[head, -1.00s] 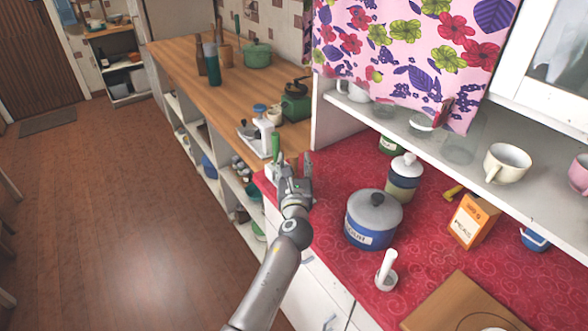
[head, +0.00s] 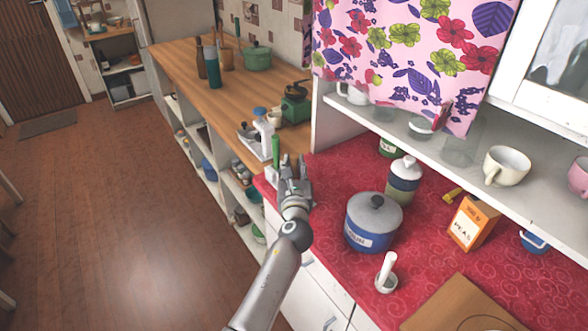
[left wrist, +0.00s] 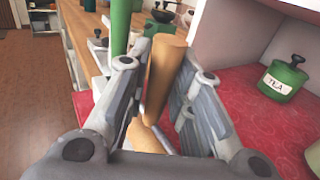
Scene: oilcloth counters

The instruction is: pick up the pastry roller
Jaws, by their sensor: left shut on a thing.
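The pastry roller (left wrist: 163,75) is a tan wooden cylinder, seen in the left wrist view standing roughly upright, a little tilted, between my left gripper's fingers. My left gripper (left wrist: 160,92) is shut on it, with one grey finger on each side. The roller's lower part runs down between the fingers toward the palm. In the head view my left gripper (head: 293,162) is at the left end of the red counter, and its fingers mostly hide the roller there. My right gripper is not in view.
A green cylinder (left wrist: 119,30) stands just left of the gripper. On the red counter (head: 330,180) are a blue-grey pot (head: 372,222), a lidded jar (head: 403,182), a pea box (head: 473,223) and a green tea pot (left wrist: 284,78). A shelf (head: 440,150) overhangs the counter's back.

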